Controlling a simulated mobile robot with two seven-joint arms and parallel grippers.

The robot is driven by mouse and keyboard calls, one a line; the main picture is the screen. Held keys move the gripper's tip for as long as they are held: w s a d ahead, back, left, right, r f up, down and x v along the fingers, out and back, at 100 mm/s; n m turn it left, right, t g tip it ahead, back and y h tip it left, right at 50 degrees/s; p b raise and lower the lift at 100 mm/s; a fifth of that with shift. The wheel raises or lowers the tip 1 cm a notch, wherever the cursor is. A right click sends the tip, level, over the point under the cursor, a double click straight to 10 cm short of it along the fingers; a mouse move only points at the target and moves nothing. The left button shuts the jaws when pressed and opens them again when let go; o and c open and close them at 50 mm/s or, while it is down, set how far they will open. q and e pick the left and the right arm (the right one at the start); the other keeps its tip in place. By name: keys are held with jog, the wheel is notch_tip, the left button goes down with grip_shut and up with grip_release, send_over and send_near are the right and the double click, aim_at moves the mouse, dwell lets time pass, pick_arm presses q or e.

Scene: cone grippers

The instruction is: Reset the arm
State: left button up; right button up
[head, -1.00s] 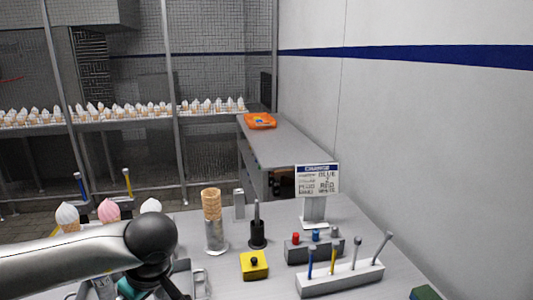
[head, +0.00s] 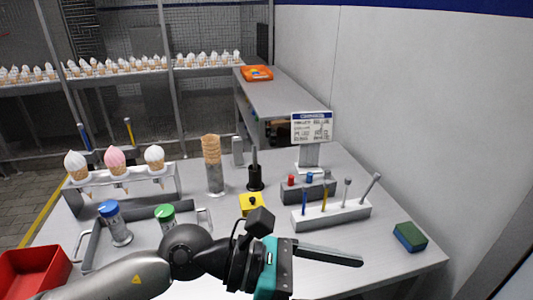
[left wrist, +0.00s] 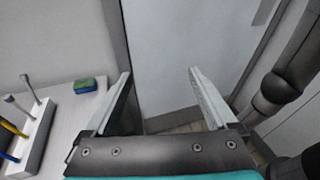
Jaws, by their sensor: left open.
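My left arm comes in from the lower left in the head view, and its gripper (head: 352,275) points right over the front of the table (head: 405,262). The gripper is open and empty. In the left wrist view its two fingers (left wrist: 160,74) stand apart with nothing between them. They point past the table edge towards a pale flat surface and floor. The green and blue sponge-like block (head: 410,236) lies on the table beyond the gripper; it also shows in the left wrist view (left wrist: 85,86). My right gripper is not seen.
A white tool holder (head: 332,217), a yellow block (head: 251,203), cone stack (head: 211,150) and black stand (head: 255,178) are behind the arm. A rack (head: 125,178) holds three ice-cream cones. A red bin (head: 35,270) is at left. A wall (head: 430,110) bounds the right.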

pick_arm(q)
notch_tip(320, 180, up, 8)
jog(key=w+n+t+h, duration=0.2)
jog(key=n+t+h, duration=0.2)
jog(key=n+h, duration=0.15)
jog(key=w+a+r+n+t+y, duration=0.35)
jog(key=w+a+n+t, duration=0.3)
jog(key=n+t, duration=0.8)
jog(key=w+a+f+n+y, duration=0.2)
jog(key=a+f+n+y, duration=0.6)
jog(key=n, duration=0.4)
jog(key=w+a+f+n+y, duration=0.3)
jog(key=a+f+n+y, duration=0.45)
jog(key=n, duration=0.45)
jog(key=s+a+f+n+g+y, duration=0.15)
jog(key=s+f+n+g, duration=0.25)
jog(key=s+f+g, duration=0.5)
jog(key=s+a+f+n+g, duration=0.3)
jog(key=s+f+n+g, duration=0.15)
jog(key=s+f, duration=0.65)
notch_tip(320, 180, down, 19)
jog(key=s+g, duration=0.1)
jog(key=s, duration=0.1)
jog(key=s+a+f+m+g, duration=0.1)
jog(key=s+a+f, duration=0.1)
jog(key=s+f, duration=1.3)
jog(key=shift+s+a+g+y, duration=0.25)
jog(key=shift+a+g+y, duration=0.05)
jog(key=shift+a, duration=0.1)
